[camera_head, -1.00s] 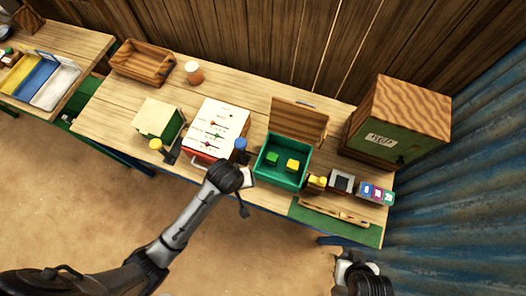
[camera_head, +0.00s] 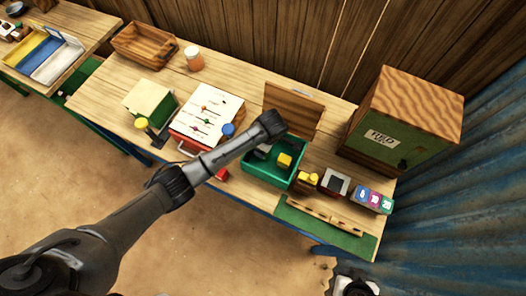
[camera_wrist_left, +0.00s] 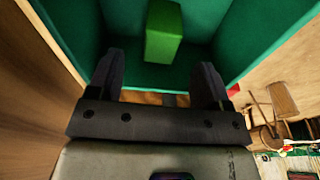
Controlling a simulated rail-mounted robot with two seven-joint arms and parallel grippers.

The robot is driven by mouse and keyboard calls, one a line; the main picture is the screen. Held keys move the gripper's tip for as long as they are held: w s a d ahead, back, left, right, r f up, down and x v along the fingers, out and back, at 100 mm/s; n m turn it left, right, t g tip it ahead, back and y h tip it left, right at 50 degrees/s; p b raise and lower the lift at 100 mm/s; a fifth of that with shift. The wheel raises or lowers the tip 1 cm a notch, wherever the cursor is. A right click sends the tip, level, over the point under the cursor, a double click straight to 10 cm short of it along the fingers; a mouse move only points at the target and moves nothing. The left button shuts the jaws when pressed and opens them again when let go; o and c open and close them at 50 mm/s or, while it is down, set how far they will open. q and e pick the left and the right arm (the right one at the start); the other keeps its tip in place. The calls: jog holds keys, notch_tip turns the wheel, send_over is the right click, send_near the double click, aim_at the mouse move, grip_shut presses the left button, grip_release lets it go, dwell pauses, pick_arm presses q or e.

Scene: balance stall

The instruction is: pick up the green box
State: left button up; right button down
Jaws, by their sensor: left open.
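The green box is a small green block (camera_wrist_left: 163,32). In the left wrist view it stands in a teal open-topped tray (camera_wrist_left: 262,35), ahead of my fingers and roughly centred between them. In the head view my left arm hides the block, while the tray (camera_head: 264,176) shows on the bench. My left gripper (camera_wrist_left: 162,84) is open and empty. Its fingers point into the tray, apart from the block. In the head view the left wrist is over the tray's back left part.
A yellow block (camera_head: 284,160) shares the tray. A wooden board (camera_head: 293,108) stands behind it. A white panel with beads (camera_head: 207,118) is to the left. Yellow-topped pieces (camera_head: 308,178) and number blocks (camera_head: 372,199) are to the right, with a large wooden cabinet (camera_head: 405,125) behind.

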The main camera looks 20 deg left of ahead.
pick_arm(q)
jog(key=shift+a+f, duration=0.2)
jog(key=shift+f, duration=0.95)
jog(key=shift+a+f, duration=0.15)
jog(key=shift+f, duration=1)
jog(key=c, duration=1)
